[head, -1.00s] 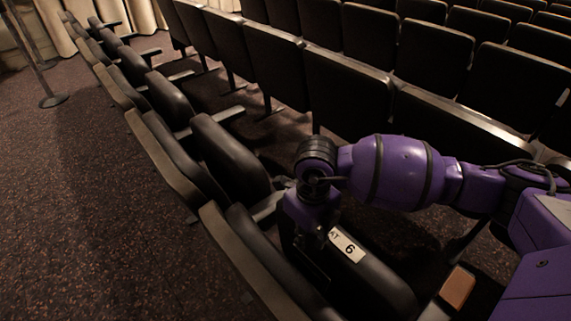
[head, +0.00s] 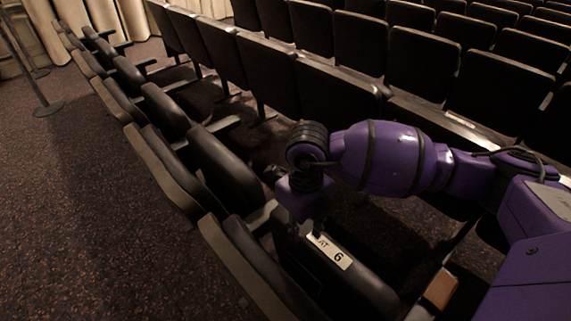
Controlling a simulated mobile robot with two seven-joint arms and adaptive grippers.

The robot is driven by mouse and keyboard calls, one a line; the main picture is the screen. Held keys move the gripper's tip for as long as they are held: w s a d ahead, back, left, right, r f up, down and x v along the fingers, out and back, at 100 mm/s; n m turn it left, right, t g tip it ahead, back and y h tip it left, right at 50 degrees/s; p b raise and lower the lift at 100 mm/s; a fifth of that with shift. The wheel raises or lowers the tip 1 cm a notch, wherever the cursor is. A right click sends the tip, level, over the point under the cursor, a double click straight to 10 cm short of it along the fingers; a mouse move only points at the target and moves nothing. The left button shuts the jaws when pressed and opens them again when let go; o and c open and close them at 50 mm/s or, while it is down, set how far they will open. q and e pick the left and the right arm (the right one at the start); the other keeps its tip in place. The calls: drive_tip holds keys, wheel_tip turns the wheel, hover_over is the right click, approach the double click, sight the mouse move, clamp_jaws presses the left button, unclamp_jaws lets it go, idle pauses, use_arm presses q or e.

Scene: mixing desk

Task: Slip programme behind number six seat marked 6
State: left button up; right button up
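My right gripper (head: 314,230) points down just above the label's far end, at the top of the folded cushion. Its fingers are dark and mostly hidden by the purple wrist, so their opening and any contact are unclear. I cannot make out a programme. My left gripper is out of view.
More folded seats (head: 220,168) run up and left in the same row. Rows of dark seats (head: 335,95) fill the back and right. A brown-topped armrest (head: 441,289) stands right of the seat. Open carpet (head: 80,220) lies left; a post (head: 45,108) stands beyond.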

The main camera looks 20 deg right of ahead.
wheel_tip(320, 180, up, 10)
drive_tip(key=p, duration=0.5)
drive_tip(key=shift+r+p, duration=0.2)
drive_tip(key=shift+p, duration=0.2)
